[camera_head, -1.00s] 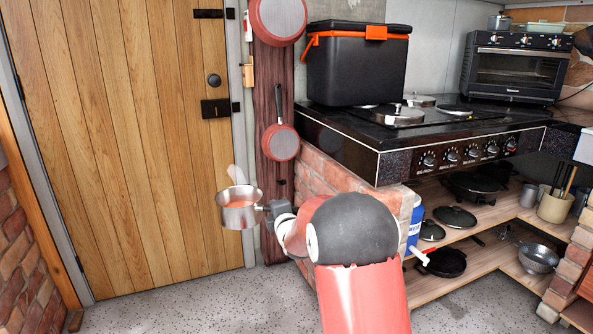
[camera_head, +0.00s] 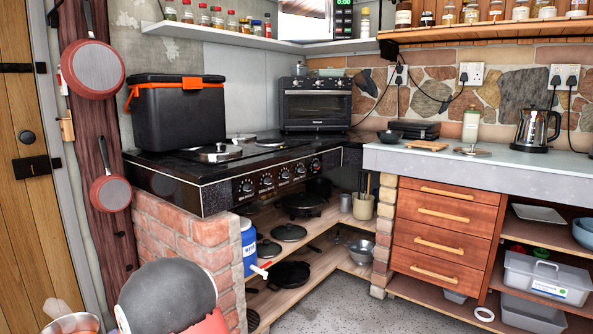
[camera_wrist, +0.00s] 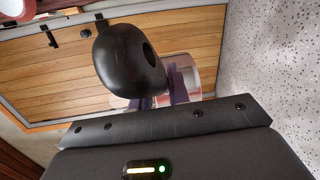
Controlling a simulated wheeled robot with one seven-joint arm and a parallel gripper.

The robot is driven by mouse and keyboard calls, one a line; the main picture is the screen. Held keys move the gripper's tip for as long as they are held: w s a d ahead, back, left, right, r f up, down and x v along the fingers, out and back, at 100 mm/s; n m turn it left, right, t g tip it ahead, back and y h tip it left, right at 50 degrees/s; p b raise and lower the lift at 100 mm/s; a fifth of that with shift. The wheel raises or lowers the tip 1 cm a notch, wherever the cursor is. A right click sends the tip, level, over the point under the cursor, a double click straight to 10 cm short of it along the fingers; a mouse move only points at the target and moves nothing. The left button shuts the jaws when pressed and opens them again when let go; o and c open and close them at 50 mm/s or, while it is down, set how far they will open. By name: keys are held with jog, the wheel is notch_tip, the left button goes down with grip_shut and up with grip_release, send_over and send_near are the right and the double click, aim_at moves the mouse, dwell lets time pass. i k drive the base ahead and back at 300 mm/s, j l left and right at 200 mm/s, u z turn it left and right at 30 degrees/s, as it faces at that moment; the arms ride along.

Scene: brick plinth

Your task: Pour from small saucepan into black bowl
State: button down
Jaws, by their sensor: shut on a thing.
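The small saucepan (camera_head: 75,324) shows at the bottom left corner of the head view, cut off by the frame edge. Its rim and a reddish inside are visible, with a pale wisp above it. In the wrist view my gripper (camera_wrist: 150,122) is shut on the saucepan's black rounded handle (camera_wrist: 128,65). The pan body beyond the handle is mostly hidden there. A small black bowl (camera_head: 389,136) sits on the grey counter, right of the toaster oven, far from the saucepan.
A black cooler (camera_head: 178,115) stands on the stove (camera_head: 190,180). A kettle (camera_head: 537,128), a bottle (camera_head: 471,125) and a wooden board (camera_head: 426,146) are on the counter (camera_head: 480,163). The brick plinth (camera_head: 190,245) is close to my arm. Speckled floor (camera_head: 375,312) is clear before the drawers.

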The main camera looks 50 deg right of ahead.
aim_at(387, 136)
jog(key=z, duration=0.35)
jog(key=k+z, duration=0.15)
jog(key=z, duration=0.2)
jog(key=l+z, duration=0.1)
jog(key=z, duration=0.25)
jog(key=i+z, duration=0.1)
jog(key=z, duration=0.35)
jog(key=i+z, duration=0.1)
jog(key=z, duration=0.35)
jog(key=i+j+z, duration=0.1)
jog(key=z, duration=0.4)
